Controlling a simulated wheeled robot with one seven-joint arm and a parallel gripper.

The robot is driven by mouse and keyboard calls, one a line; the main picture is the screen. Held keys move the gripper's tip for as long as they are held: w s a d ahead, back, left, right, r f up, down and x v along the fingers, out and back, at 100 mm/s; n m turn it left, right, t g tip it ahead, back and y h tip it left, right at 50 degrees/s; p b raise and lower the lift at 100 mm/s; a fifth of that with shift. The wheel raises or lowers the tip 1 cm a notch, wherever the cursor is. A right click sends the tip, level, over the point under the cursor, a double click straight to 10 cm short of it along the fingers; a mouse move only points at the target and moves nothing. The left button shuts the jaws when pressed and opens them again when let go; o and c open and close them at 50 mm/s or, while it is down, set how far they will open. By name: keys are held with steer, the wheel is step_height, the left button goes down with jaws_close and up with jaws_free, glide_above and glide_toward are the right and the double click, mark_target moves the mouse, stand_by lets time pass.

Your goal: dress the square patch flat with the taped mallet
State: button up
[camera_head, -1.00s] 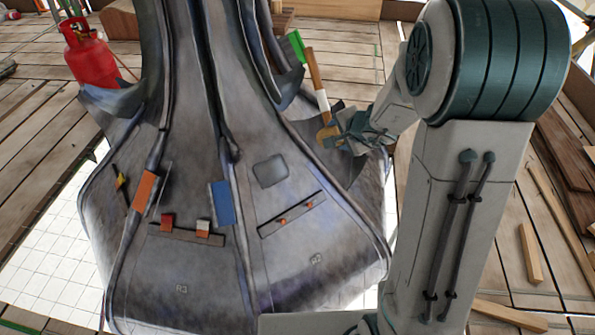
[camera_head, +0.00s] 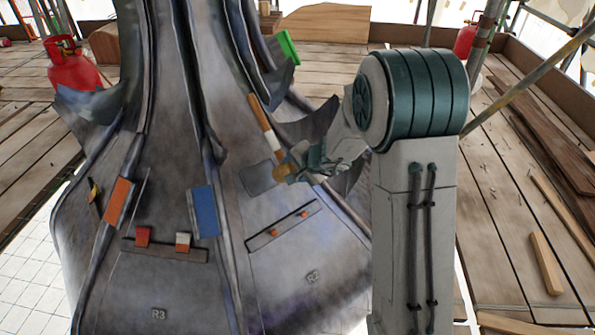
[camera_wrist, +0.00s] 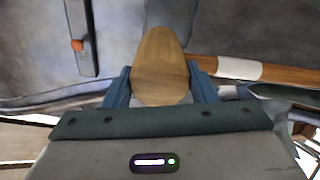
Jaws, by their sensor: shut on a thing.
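The square patch (camera_head: 258,179) is a small grey square with rounded corners on the dark sloped metal panel, above the rail with orange pegs. The taped mallet (camera_head: 265,130) has a brown handle with a white tape band, and a tan wooden end. My gripper (camera_head: 287,173) is shut on the tan end, just right of the patch. The handle points up and left from it. In the wrist view the wooden end (camera_wrist: 160,68) sits between my blue fingers, with the taped handle running right. I cannot tell whether the mallet touches the panel. The patch is not clear in the wrist view.
A rail (camera_head: 284,224) with orange pegs lies below the patch. A blue block (camera_head: 205,210), an orange block (camera_head: 119,203) and another pegged rail (camera_head: 165,250) are to the left. Raised seams run down the metal. A red gas cylinder (camera_head: 72,68) stands at upper left.

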steer(key=x, duration=0.7)
steer(key=shift+v, duration=1.45)
steer(key=shift+b, duration=0.6)
steer(key=shift+r, duration=0.15)
steer(key=b+x, duration=0.3)
steer(key=x, duration=0.1)
steer(key=shift+s+f, duration=0.1)
steer(key=shift+f, duration=0.1)
steer(key=shift+r, duration=0.15)
steer(key=shift+c, duration=0.5)
